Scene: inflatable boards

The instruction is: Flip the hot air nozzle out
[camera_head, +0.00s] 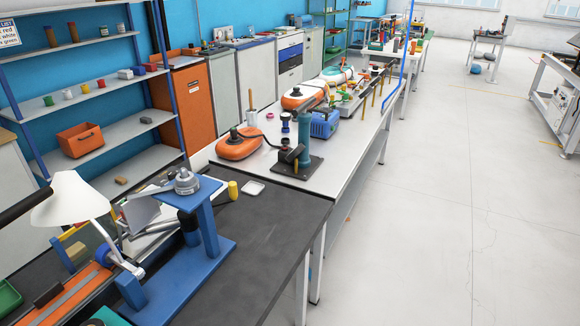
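No part that I can surely name as the hot air nozzle stands out. On the dark bench, a blue stand (205,228) carries a silver round head (186,181) with a flat arm reaching left. Farther back on the white table, a black stand (294,163) holds an upright post and a teal-grey barrel (304,134). Either could bear the nozzle; its pose cannot be told at this size. My gripper is not in view.
A white lamp shade (75,199) hangs over the dark bench (265,230) at the left. An orange cushion-like board (239,146) lies on the white table (335,165). Shelves (90,95) line the left wall. The pale floor (440,200) at the right is clear.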

